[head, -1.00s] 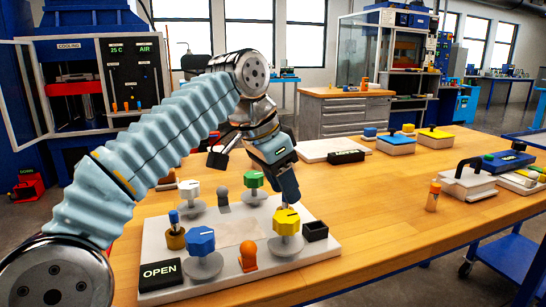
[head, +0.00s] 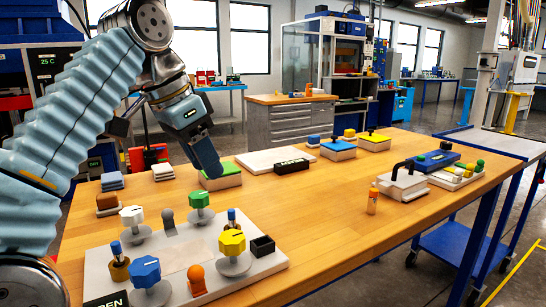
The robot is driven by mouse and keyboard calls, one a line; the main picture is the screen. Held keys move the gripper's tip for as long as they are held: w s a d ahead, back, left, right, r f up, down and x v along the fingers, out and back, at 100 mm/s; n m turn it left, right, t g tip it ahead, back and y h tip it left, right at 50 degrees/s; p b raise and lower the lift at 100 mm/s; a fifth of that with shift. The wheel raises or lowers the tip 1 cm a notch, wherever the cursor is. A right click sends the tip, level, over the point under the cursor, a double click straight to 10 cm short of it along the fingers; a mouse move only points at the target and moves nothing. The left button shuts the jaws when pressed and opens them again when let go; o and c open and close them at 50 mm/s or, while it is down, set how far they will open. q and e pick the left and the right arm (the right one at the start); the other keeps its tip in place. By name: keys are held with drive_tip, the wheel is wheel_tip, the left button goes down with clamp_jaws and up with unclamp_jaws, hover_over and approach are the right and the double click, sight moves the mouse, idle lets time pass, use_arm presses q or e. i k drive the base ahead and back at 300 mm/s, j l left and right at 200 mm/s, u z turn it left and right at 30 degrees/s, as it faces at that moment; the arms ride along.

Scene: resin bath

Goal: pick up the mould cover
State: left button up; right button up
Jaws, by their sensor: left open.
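My left gripper (head: 208,160) is open and points down in the middle left of the head view. Its fingertips are at or just above a green-topped block (head: 222,181), and I cannot tell whether they touch it. No part is plainly marked as the mould cover. Other lidded pieces are a blue-topped block (head: 338,152) and a yellow-topped block (head: 374,146) with dark knobs, and a white block with a black handle (head: 402,187) on the right. My right gripper is not in view.
A white panel (head: 190,252) with several coloured knobs fills the near left of the wooden table. A white slab (head: 262,160) and a black label block (head: 291,166) lie farther back. An orange bottle (head: 372,201) stands right of centre. The table's front right is clear.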

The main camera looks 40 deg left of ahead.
sight(401, 185)
drive_tip(key=k+l, duration=0.2)
drive_tip(key=l, duration=0.2)
drive_tip(key=k+l, duration=0.2)
drive_tip(key=l, duration=0.2)
drive_tip(key=k+l, duration=0.2)
drive_tip(key=l, duration=0.2)
